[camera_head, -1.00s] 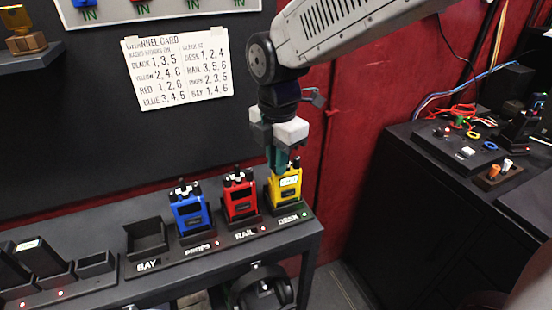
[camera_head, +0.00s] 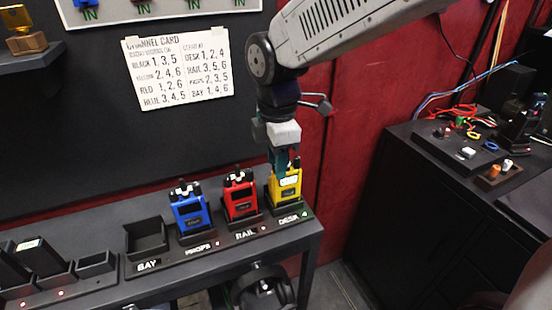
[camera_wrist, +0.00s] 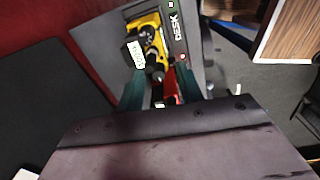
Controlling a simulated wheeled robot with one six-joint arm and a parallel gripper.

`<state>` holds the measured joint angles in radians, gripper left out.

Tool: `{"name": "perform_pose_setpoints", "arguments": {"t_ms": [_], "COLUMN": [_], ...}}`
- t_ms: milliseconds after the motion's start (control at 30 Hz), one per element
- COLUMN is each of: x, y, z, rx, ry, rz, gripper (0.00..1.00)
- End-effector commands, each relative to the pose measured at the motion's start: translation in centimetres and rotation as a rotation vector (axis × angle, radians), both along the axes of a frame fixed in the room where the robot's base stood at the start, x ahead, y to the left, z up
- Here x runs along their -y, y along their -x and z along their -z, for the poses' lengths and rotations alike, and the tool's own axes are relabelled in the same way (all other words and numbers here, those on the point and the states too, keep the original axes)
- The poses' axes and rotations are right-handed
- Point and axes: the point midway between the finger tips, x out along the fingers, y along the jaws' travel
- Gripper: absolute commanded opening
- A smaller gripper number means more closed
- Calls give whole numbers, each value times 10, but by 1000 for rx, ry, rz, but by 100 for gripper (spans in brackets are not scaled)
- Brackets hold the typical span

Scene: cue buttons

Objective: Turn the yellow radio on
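The yellow radio (camera_head: 287,185) stands upright in the charger slot labelled DESK, at the right end of the shelf. In the wrist view its yellow body (camera_wrist: 148,28) shows from above, with a pale screen and dark top knobs. My gripper (camera_head: 283,163) is right over the radio's top and points down. In the wrist view its two dark green fingers (camera_wrist: 160,88) are spread apart, with the radio's dark knob between and slightly ahead of them. I cannot tell whether a finger touches it. A green light (camera_wrist: 171,5) shows by the DESK label.
A red radio (camera_head: 239,198) stands close to the left in RAIL, and a blue radio (camera_head: 190,211) in PROPS. The BAY slot (camera_head: 147,240) is empty. A channel card (camera_head: 178,73) hangs on the wall behind. A dark cabinet (camera_head: 430,190) stands to the right.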

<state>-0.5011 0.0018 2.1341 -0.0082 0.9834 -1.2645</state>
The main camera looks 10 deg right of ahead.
Motion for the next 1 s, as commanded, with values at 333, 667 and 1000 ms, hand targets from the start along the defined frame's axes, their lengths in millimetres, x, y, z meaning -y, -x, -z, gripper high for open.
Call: {"name": "perform_pose_setpoints", "arguments": {"t_ms": [333,667,1000], "x": [0,0,0], "y": [0,1,2], "z": [-21,-70,-78], "rx": [4,1,0], "ry": [-2,-1,0], "rz": [0,0,0], "gripper": [36,36,36]}}
